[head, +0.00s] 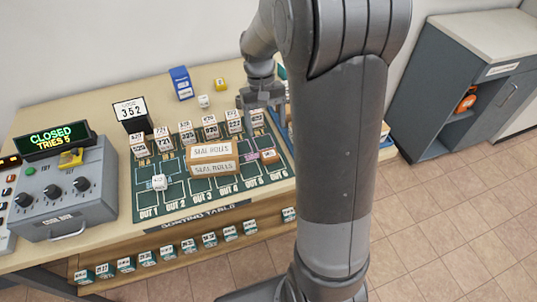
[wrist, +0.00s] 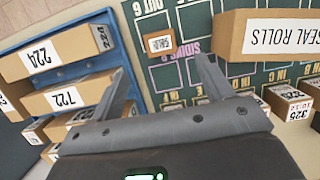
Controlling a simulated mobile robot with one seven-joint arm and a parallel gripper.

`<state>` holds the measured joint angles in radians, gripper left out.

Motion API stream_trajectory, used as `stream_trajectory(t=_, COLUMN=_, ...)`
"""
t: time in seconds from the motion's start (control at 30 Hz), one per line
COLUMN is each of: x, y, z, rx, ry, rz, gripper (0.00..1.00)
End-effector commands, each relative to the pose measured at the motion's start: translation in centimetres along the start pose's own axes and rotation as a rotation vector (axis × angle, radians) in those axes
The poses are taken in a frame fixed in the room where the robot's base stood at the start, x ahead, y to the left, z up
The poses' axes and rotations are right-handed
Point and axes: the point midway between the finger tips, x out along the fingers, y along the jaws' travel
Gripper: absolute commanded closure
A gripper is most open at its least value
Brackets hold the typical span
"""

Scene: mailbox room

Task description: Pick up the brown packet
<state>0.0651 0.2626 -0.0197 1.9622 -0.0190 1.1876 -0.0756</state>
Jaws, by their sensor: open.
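A small brown packet (head: 269,156) with a white label lies on the dark green sorting mat (head: 174,190), right of the large SEAL ROLLS box (head: 211,158). In the wrist view the packet (wrist: 159,43) shows beyond the fingertips, roughly in line with the gap between them. My gripper (head: 262,102) is above the back right of the mat, behind the packet in the head view. In the wrist view my gripper (wrist: 161,65) has its fingers apart with nothing between them. My arm hides part of the table's right side.
A blue tray (wrist: 75,28) holds brown boxes labelled 224 (wrist: 50,57) and 722 (wrist: 66,97), left of the gripper in the wrist view. Several numbered boxes stand along the mat's back edge. A grey control box (head: 66,195) is at the left, with a CLOSED display (head: 52,140).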

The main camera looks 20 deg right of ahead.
Motion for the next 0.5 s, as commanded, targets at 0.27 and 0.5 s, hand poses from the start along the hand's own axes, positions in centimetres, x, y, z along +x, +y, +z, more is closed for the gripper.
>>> stream_trajectory(t=0.27, x=4.0, y=0.0, z=0.1, rx=0.0, ry=-0.002, rz=0.0, gripper=0.27)
stream_trajectory(t=0.5, x=6.4, y=0.0, z=-0.1, rx=0.0, ry=-0.004, rz=0.0, gripper=0.27)
